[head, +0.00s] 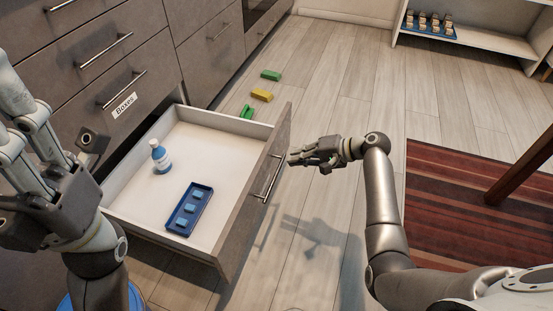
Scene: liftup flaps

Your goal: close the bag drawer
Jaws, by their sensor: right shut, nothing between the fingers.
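An open drawer (222,140) with a white inside and a grey front sticks out from the bottom of the grey cabinet. No label on its front shows from here. It holds a blue-and-white bottle (161,157) and a blue tray (190,210) with small blue blocks. Its metal bar handle (267,178) is on the outer face. My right gripper (296,158) is shut and empty, just outside the front and to the right of the handle, apparently apart from it. My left gripper (72,180) is at the left by the cabinet; its fingers are unclear.
The closed drawer above carries a "Boxes" label (124,105). Green and yellow blocks (262,95) lie on the wood floor beyond the open drawer. A striped red rug (450,205) and a table leg (520,170) are at the right. A white shelf (490,42) stands at the back.

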